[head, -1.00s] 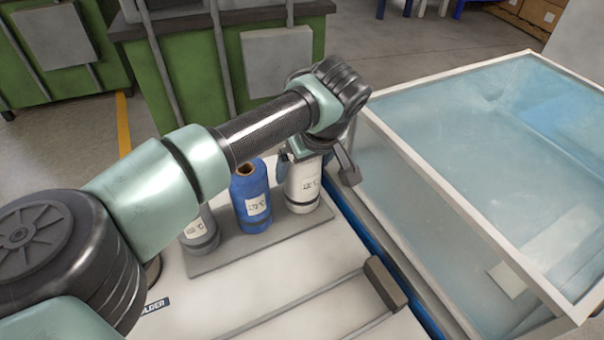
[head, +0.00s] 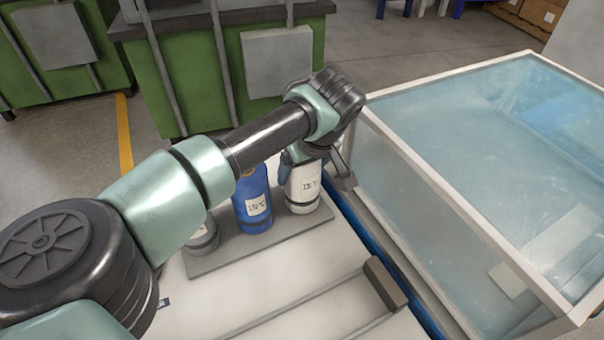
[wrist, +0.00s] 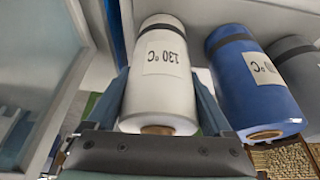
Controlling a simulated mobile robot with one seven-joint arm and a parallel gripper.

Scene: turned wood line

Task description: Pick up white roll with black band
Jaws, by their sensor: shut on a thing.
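The white roll (head: 303,188) with a dark band near its lower end stands upright at the right end of a grey plate (head: 222,259). It carries a temperature label, read as 130 °C in the wrist view (wrist: 165,72). My gripper (wrist: 165,105) has one finger on each side of the white roll and is shut on it near its open-cored end. In the head view my wrist hides the roll's top. The roll's base appears at the plate, and I cannot tell whether it touches.
A blue roll (head: 252,203) stands close beside the white one, and a grey roll (head: 204,238) stands farther left, partly hidden by my arm. A large clear-walled tank (head: 440,190) stands close on the right. A dark block (head: 385,283) on rails lies in front.

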